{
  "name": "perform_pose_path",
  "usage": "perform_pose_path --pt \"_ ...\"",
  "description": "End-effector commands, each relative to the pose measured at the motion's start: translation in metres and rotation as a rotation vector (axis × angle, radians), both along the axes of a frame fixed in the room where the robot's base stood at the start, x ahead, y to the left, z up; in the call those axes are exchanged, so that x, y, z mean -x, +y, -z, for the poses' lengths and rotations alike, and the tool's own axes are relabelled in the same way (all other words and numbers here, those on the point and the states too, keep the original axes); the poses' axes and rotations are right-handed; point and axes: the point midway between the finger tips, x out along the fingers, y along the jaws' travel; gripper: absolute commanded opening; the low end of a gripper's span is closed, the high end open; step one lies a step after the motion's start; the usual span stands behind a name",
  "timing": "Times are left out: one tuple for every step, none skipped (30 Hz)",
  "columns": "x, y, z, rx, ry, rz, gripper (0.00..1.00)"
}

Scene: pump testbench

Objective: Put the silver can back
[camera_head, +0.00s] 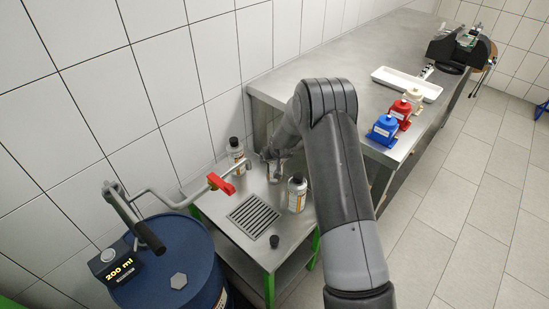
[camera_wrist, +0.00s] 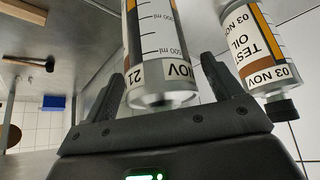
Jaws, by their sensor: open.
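A labelled bottle with a dark cap (camera_wrist: 255,50), marked "TEST OIL 03 NOV", is close to the right finger.
One bottle (camera_head: 236,152) stands by the wall and another (camera_head: 296,194) stands right of the drain grate (camera_head: 254,215). A black cap-like piece (camera_head: 274,241) is at the front.

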Motion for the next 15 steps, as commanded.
perform_pose_path --pt "0.0 0.0 -0.001 0.0 0.0 0.0 0.84" --pt "0.0 0.0 -0.001 0.0 -0.001 0.0 0.84" --pt "0.0 0.0 -0.004 0.0 -0.001 0.0 0.84" --pt "0.0 0.0 -0.005 0.0 -0.001 0.0 0.84" --pt "0.002 -0.001 -0.007 0.0 -0.001 0.0 0.84" --pt "0.004 -0.001 -0.01 0.0 -0.001 0.0 0.84" --pt "0.005 -0.001 -0.013 0.0 -0.001 0.0 0.84" --pt "0.007 -0.002 -0.017 0.0 -0.002 0.0 0.84" --pt "0.011 -0.003 -0.022 0.0 -0.002 0.001 0.84" --pt "0.013 -0.003 -0.026 0.0 -0.002 0.001 0.84" --pt "0.016 -0.004 -0.031 0.0 -0.002 0.001 0.84" --pt "0.02 -0.005 -0.037 0.0 -0.002 0.001 0.84" --pt "0.023 -0.005 -0.042 0.0 -0.002 0.001 0.84" --pt "0.026 -0.006 -0.046 0.001 -0.002 0.0 0.84" --pt "0.03 -0.007 -0.052 0.001 -0.002 0.0 0.84"
